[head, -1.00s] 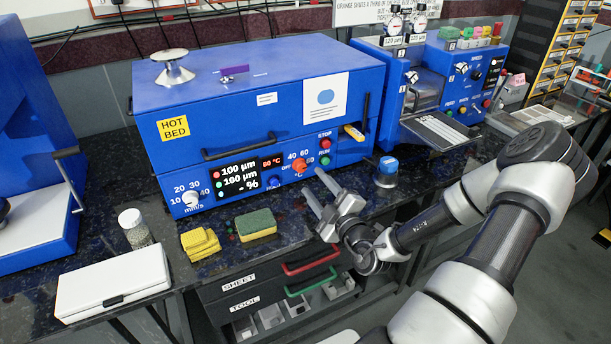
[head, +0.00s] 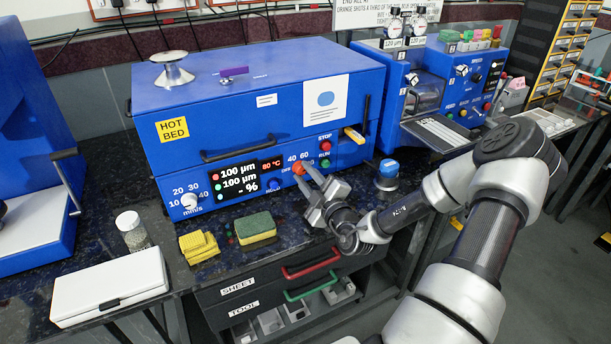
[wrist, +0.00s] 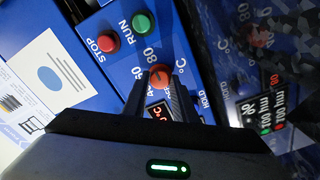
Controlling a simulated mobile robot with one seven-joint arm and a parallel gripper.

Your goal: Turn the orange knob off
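The orange knob (head: 299,168) is on the front panel of the blue hot bed machine (head: 225,155), among temperature marks. In the wrist view the knob (wrist: 160,76) shows a dark line across its face; its exact setting is hard to read. My gripper (head: 309,176) is at the panel, its fingers pointing at the knob. In the wrist view the gripper (wrist: 158,86) has its two dark fingers apart, one on each side of the knob. I cannot tell whether they touch it. The fingers partly hide the marks around the dial.
The red stop button (wrist: 108,41) and green run button (wrist: 142,21) are close to the knob. Sponges (head: 255,228) lie on the dark bench, and a blue-topped item (head: 388,170) stands to the right.

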